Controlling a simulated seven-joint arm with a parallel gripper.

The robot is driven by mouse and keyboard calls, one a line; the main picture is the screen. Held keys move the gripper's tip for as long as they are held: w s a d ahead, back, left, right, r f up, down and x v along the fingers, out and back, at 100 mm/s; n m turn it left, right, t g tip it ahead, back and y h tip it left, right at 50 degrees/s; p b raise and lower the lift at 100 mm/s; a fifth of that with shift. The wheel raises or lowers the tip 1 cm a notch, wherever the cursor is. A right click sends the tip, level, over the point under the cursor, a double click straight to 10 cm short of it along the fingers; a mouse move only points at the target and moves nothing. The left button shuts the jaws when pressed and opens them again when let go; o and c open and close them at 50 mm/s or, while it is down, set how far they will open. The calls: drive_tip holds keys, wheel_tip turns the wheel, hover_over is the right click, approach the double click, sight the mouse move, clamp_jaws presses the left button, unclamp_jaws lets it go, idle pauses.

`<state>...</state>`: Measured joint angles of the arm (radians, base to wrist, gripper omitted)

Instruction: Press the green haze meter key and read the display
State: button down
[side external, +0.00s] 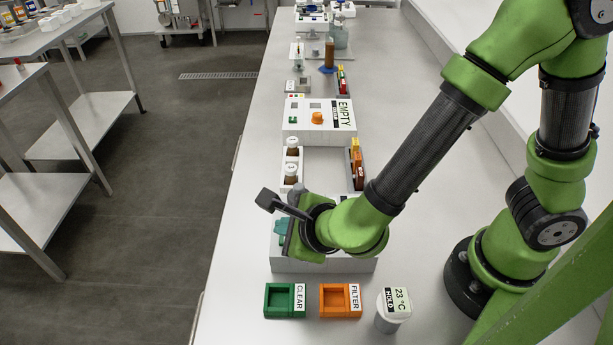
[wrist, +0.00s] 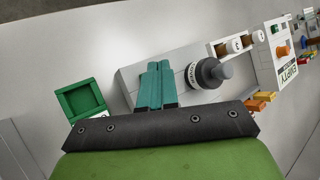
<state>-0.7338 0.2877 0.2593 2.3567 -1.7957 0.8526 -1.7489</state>
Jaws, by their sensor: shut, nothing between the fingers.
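My gripper (wrist: 155,68) has two teal fingers pressed together with nothing between them. They point down over a light grey box instrument (side external: 325,264), which also shows in the wrist view (wrist: 135,82). A dark round cap with a grey knob (wrist: 208,73) stands on that box, to the right of the fingers. I see no green key on this box; the fingers and wrist hide part of its top. I cannot tell whether the fingertips touch it. In the side view my gripper and wrist cover most of the box, and no display of it is readable.
A green tray (side external: 279,313) labelled CLEAR, an orange tray (side external: 335,313) labelled FILTER and a white pot (side external: 393,322) reading 23 °C HOLD stand in front. Behind are brown bottles (side external: 291,172) and a white instrument (side external: 304,137) labelled EMPTY, with a green key and orange knob.

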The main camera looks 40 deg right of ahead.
drive_tip(key=shift+f, duration=0.4)
drive_tip(key=shift+f, duration=0.45)
idle(0.6)
drive_tip(key=shift+r, duration=0.9)
drive_tip(key=shift+r, duration=2.5)
